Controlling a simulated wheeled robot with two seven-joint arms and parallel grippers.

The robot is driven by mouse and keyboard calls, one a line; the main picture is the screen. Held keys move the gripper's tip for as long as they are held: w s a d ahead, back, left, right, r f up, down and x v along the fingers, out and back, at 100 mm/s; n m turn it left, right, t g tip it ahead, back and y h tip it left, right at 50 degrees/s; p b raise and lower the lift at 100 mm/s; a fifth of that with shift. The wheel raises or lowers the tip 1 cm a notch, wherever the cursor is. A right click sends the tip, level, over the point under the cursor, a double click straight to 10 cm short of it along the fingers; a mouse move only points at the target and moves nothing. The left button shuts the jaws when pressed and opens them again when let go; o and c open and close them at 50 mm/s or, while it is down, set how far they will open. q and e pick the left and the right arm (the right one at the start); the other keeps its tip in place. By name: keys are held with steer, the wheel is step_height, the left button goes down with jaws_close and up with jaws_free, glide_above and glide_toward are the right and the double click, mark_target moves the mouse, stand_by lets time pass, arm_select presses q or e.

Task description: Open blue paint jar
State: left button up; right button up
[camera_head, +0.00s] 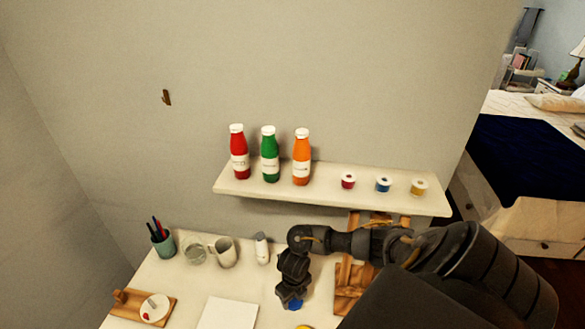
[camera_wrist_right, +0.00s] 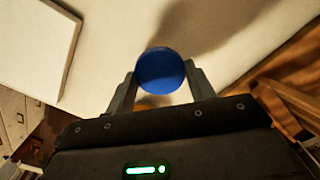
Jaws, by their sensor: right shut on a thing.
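A blue round piece (camera_wrist_right: 161,71), which looks like the lid or top of the blue paint jar, sits between the two fingers of my right gripper (camera_wrist_right: 160,82) in the right wrist view. In the head view only a bit of blue (camera_head: 292,304) shows under the right gripper (camera_head: 290,297), over the white table. The right gripper is shut on this piece. I cannot tell whether a jar body is under it. My left gripper is not in view.
A shelf (camera_head: 330,197) above the table holds red, green and orange bottles and three small pots, one of them blue (camera_head: 383,184). A white sheet (camera_head: 228,313), mugs (camera_head: 225,252), a pen cup (camera_head: 163,243) and a wooden board (camera_head: 128,307) are on the table. A wooden frame (camera_head: 350,275) stands close right.

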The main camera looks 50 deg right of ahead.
mark_target(292, 301)
steer(key=shift+w+d+f+b, duration=0.1)
steer(key=shift+w+f+b, duration=0.1)
steer(key=shift+f+b, duration=0.9)
steer(key=shift+w+f+b, duration=0.15)
steer(key=shift+f+b, duration=0.8)
steer(key=shift+f, duration=0.15)
steer(key=o, duration=1.1)
steer(key=shift+r, duration=0.1)
steer(key=shift+r+p, duration=0.25)
steer(key=shift+p, duration=0.1)
steer(key=shift+w+r, duration=0.1)
steer(key=shift+r, duration=0.25)
step_height(292, 301, up, 7)
steer(key=shift+f+p, duration=0.2)
steer(key=shift+p, duration=0.35)
